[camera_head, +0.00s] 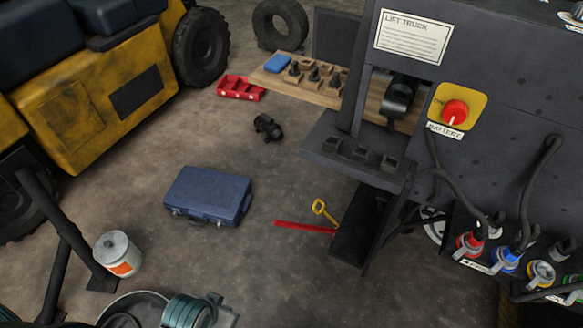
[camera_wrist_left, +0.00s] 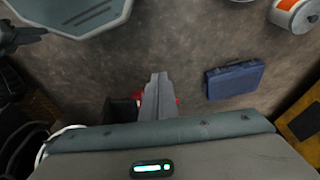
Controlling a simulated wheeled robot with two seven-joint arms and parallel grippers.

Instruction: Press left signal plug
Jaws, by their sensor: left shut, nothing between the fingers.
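A row of plug-like connectors sits at the lower right of the head view: a red one (camera_head: 470,244), a blue one (camera_head: 505,260), a yellow one (camera_head: 541,273) and a green one at the frame edge. Labels below are too small to read, so I cannot tell which is the left signal plug. My left gripper (camera_wrist_left: 158,85) shows in the left wrist view, fingers together and empty, above the floor. It appears apart from the connectors, which that view does not show. I cannot make out my right gripper.
Black cables (camera_head: 534,195) hang near the connectors, below a red battery knob (camera_head: 454,112) on the dark panel (camera_head: 510,75). A blue case (camera_head: 207,195), a red tool (camera_head: 305,228) and a white can (camera_head: 118,255) are on the floor. Open floor lies between them.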

